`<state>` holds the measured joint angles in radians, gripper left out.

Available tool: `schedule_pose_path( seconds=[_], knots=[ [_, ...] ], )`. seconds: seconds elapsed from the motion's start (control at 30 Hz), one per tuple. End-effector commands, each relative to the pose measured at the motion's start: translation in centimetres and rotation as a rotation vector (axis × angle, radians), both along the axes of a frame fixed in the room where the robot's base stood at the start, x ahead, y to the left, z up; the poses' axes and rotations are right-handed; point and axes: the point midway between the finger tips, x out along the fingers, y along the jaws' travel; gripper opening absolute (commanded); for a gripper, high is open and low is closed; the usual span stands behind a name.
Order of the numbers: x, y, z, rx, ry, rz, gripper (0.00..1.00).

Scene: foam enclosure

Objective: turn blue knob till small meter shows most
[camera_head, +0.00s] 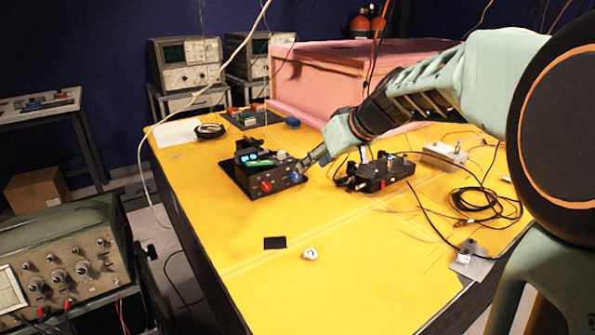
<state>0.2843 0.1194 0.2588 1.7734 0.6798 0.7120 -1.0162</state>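The blue knob (295,178) is on the front right of a small black box (262,190) on the yellow table. A red knob (266,186) is on the same box, to its left. My gripper (304,168) reaches down from the right, with its fingertips at or very close to the blue knob. I cannot tell whether they touch it or how far apart they are.
A black device with cables (380,174) stands just right of the box. A pink foam enclosure (330,75) is behind. A black square (275,242) and a white round piece (310,254) lie in front. The yellow table's (225,235) front left is mostly clear.

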Motion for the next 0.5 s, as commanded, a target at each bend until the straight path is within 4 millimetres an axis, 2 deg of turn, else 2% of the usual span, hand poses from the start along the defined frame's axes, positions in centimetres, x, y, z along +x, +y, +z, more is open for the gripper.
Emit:
schedule_pose_path(
  seconds=[0.2, 0.5],
  knots=[
    [2.4, 2.0, -3.3, 0.001, 0.004, 0.004, 0.34],
    [4.7, 3.5, -5.9, 0.000, 0.001, 0.001, 0.34]
  ],
)
